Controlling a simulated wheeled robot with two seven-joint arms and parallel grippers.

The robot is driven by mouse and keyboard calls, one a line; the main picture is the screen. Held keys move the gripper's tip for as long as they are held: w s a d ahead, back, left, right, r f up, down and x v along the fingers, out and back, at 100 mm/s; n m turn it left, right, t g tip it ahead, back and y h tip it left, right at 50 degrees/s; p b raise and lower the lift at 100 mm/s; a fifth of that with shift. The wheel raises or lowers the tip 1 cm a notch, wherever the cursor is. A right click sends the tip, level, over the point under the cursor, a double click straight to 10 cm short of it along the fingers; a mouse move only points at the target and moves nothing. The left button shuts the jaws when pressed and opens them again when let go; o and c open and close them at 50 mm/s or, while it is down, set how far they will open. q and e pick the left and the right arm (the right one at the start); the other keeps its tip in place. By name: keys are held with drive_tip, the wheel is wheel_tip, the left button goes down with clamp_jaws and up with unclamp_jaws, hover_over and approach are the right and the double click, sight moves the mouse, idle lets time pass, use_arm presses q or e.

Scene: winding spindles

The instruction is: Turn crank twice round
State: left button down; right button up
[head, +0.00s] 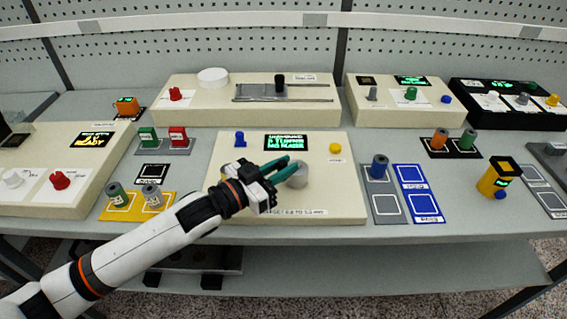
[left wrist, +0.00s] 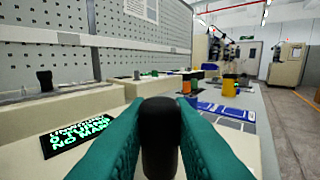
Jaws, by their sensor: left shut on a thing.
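My left gripper (head: 287,168) reaches in from the left over the cream winding panel (head: 235,205), with its teal fingers pointing right. In the left wrist view, the teal fingers (left wrist: 160,135) are closed around an upright black crank handle (left wrist: 160,125). In the head view the fingers hide the handle. A pale grey round hub (head: 298,179) shows just under and beside the fingertips. The panel's screen (head: 287,142) has green text, seemingly starting "unwound", and it also shows in the left wrist view (left wrist: 80,135). My right gripper is not in view.
On the panel are a blue knob (head: 240,139) and a yellow button (head: 335,148). Green and grey spools stand on a yellow pad (head: 128,213) at left. Slider and knob boxes (head: 220,112) line the back.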

use_arm(q)
drive_tip(key=c, duration=1.3)
unclamp_jaws()
drive_tip(key=shift+w, duration=0.1)
drive_tip(key=shift+a, duration=0.1)
drive_tip(key=b+v, duration=0.1)
drive_tip(key=v, duration=1.1)
drive_tip(key=shift+b, duration=0.35)
